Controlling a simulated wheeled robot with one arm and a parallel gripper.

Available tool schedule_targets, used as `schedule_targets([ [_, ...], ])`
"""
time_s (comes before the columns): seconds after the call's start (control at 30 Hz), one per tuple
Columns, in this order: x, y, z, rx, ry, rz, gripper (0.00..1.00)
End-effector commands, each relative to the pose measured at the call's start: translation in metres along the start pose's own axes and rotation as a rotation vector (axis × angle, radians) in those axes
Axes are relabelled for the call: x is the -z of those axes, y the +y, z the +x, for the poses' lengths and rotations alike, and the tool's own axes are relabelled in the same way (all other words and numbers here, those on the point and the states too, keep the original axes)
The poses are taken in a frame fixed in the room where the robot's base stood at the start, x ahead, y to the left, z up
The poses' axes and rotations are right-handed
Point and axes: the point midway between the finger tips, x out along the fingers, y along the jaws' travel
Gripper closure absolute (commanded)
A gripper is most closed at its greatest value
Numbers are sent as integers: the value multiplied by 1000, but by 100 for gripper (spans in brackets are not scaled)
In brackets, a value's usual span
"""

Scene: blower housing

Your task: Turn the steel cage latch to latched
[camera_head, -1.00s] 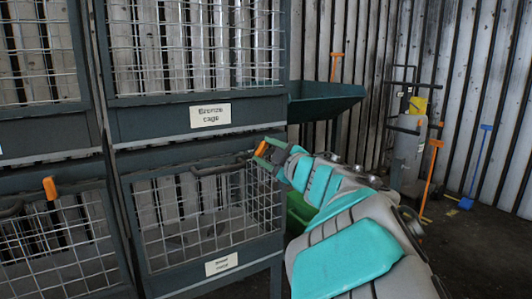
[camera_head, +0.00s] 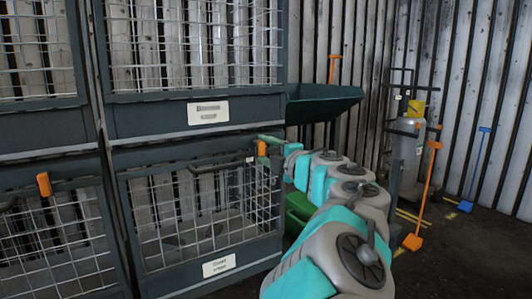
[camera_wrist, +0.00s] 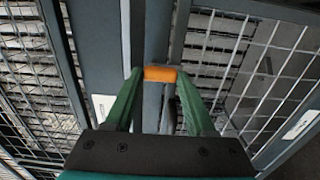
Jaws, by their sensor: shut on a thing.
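The orange latch handle (camera_head: 262,148) is at the upper right corner of the lower right cage door (camera_head: 150,262). It stands about upright in the head view. In the wrist view the orange handle (camera_wrist: 160,74) lies crosswise between my two green fingertips. My gripper (camera_wrist: 160,76) is shut on it; in the head view my gripper (camera_head: 272,146) reaches it from the right. The cage label (camera_head: 221,266) is too blurred to read for certain. The latch's catch is not clear in either view.
A dark bar handle (camera_head: 222,165) runs along the door top, left of my gripper. Another orange latch (camera_head: 44,184) is on the left cage. A green bin (camera_head: 300,208) and a dark green tray (camera_head: 325,101) are close to my arm.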

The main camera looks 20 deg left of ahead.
Motion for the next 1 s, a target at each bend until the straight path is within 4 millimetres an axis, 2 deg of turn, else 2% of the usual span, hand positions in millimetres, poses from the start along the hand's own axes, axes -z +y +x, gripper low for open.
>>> schedule_targets([
  [0.47, 0, -2, 0, 4, 0, -16, 100],
  [0.5, 0, -2, 0, 4, 0, -16, 42],
  [0.73, 0, -1, 0, 2, 0, -15, 16],
  [1.0, 0, 0, 0, 1, 0, -14, 15],
])
